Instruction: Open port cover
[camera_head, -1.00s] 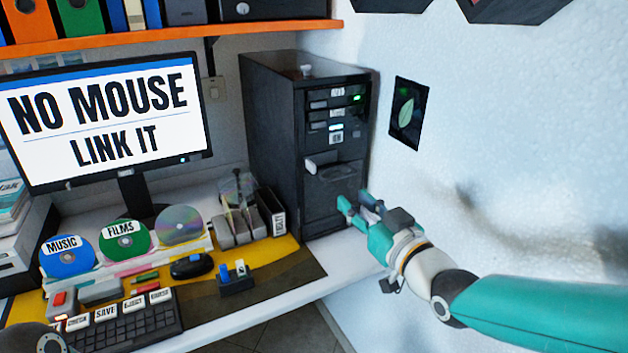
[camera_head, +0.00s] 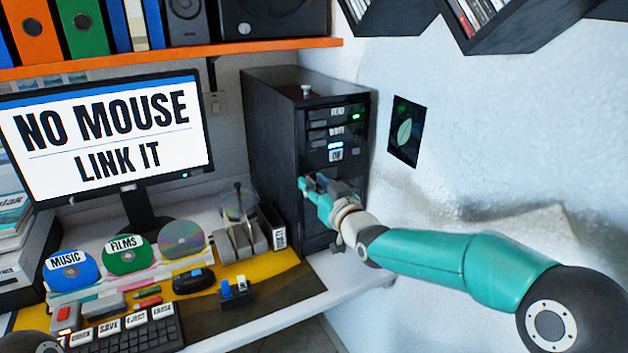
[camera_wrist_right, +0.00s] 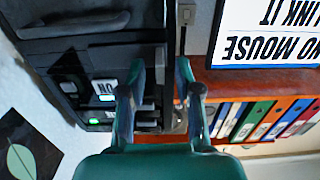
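The black computer tower (camera_head: 272,150) stands at the back right of the desk, its front facing right. The front panel holding the port cover is largely hidden behind my right gripper (camera_head: 312,186), so I cannot tell whether the cover is open or shut. My right gripper is at the panel's left edge, below the labelled drive slots. In the right wrist view, which is upside down, the gripper (camera_wrist_right: 160,75) has its fingers apart, with the tower (camera_wrist_right: 115,55) behind and beside the left finger. I see nothing held. Contact is unclear. My left gripper is not in view.
The monitor (camera_head: 105,135), disc holders, keyboard (camera_head: 130,333) and black mouse (camera_head: 193,281) crowd the desk left of the tower. An orange shelf (camera_head: 170,57) runs above. A wall with a leaf picture (camera_head: 406,131) stands close on the right.

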